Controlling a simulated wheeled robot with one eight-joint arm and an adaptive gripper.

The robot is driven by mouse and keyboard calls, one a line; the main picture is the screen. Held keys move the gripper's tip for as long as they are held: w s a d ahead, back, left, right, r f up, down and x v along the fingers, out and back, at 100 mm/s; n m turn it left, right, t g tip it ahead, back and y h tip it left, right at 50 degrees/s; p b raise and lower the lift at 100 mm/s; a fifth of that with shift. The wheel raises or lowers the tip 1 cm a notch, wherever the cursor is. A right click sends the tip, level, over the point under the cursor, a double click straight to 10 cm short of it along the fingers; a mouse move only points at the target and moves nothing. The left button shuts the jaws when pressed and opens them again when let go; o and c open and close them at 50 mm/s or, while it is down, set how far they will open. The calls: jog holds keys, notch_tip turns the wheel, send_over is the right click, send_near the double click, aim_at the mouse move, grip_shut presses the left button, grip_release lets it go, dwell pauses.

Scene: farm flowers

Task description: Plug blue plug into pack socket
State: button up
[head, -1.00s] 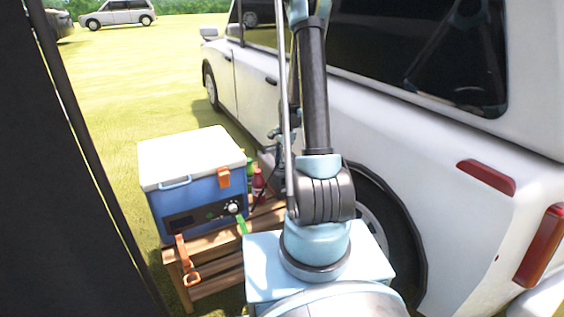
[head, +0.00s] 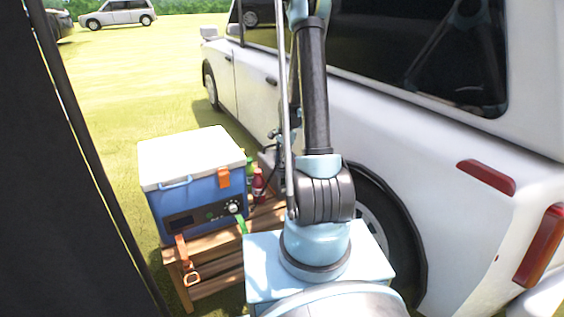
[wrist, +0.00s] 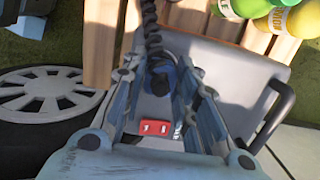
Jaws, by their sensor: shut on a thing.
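In the wrist view my gripper (wrist: 157,85) points at the grey pack (wrist: 235,75), with one finger on each side of a blue plug (wrist: 164,74). It is shut on the plug. A black ribbed cable runs from the plug up past the wooden slats. The plug lies over the pack's face, above a red switch (wrist: 156,128). The socket itself is hidden by the plug and fingers, so I cannot tell whether the plug is seated. In the head view my arm hides the pack and most of the gripper.
A blue cooler with a white lid (head: 195,160) stands on a wooden bench (head: 215,270). Bottles (head: 258,185) stand beside it, and bottles (wrist: 290,18) show at the wrist view's top right. A white car (head: 420,140) is close on the right. The pack's dark handle (wrist: 278,115) sticks out.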

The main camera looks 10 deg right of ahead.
jog(key=shift+f, duration=0.5)
jog(key=o, duration=1.1)
jog(key=shift+c, duration=0.2)
notch_tip(320, 180, up, 12)
jog(key=d, duration=0.1)
jog(key=shift+w+d+f, duration=0.15)
jog(key=shift+w, duration=0.15)
jog(key=shift+s, duration=0.1)
